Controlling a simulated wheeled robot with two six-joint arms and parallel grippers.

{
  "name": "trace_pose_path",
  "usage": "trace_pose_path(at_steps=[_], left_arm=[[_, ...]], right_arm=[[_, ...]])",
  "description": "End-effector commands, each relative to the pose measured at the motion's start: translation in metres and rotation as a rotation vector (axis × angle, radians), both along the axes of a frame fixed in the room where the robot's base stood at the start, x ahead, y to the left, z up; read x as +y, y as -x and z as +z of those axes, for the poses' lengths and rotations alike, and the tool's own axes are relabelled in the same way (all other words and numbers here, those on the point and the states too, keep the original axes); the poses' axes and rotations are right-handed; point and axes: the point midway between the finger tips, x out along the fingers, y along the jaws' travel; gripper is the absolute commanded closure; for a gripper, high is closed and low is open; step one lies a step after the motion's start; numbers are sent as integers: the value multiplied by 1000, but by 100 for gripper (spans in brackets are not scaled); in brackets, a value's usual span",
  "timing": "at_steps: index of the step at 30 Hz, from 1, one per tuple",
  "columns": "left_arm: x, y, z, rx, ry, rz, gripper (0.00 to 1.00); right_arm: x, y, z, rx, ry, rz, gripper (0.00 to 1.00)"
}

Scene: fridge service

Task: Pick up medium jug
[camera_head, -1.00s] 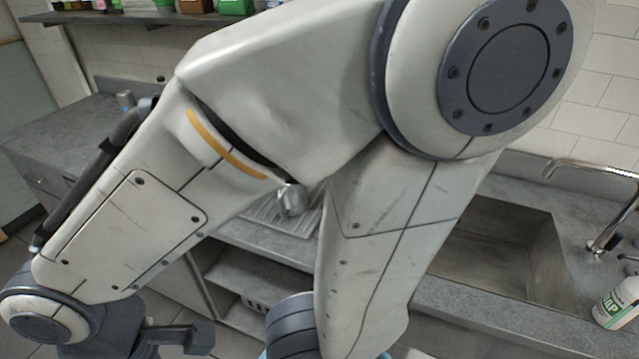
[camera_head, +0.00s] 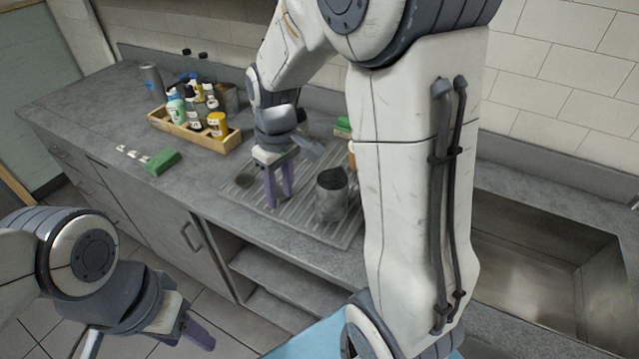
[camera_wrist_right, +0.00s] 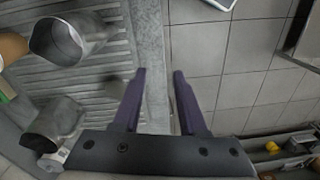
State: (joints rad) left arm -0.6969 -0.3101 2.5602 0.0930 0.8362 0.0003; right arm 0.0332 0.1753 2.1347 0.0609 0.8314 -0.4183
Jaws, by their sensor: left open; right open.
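A grey metal jug (camera_head: 332,197) stands upright on the ribbed drainboard (camera_head: 345,236). A second, partly hidden metal shape (camera_head: 308,146) lies behind my right gripper (camera_head: 280,198). The right gripper is open and empty, fingers pointing down, just left of the standing jug. In the right wrist view, two metal jugs, an upper one (camera_wrist_right: 78,38) and a lower one (camera_wrist_right: 54,122), are left of the open fingers (camera_wrist_right: 159,75). I cannot tell which is the medium one. My left gripper (camera_head: 148,343) is open and empty, low at the left over the floor.
A wooden crate of bottles (camera_head: 190,134) stands on the counter at left. A green sponge (camera_head: 162,161) lies before it. An open shelf (camera_head: 285,282) is below the drainboard. A sink (camera_head: 545,265) is at right. My right arm hides part of the counter.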

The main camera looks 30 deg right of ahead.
Motion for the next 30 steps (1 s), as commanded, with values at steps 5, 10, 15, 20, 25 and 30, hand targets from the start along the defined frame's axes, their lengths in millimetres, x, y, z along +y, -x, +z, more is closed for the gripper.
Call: trace_pose_path(at_steps=[5,10,15,20,25,30], left_arm=[[0,0,6,0,0,0,46],[0,0,8,0,0,1,46],[0,0,12,0,0,1,46],[0,0,15,0,0,1,46],[0,0,17,0,0,1,46],[0,0,23,0,0,1,46]], right_arm=[[-86,-28,-16,15,4,-98,58],[-118,-32,-28,20,4,-125,58],[-120,-31,-53,23,3,-126,58],[-118,-32,-72,20,4,-125,58],[-117,-32,-85,20,4,-124,58],[-116,-31,-112,24,3,-125,58]])
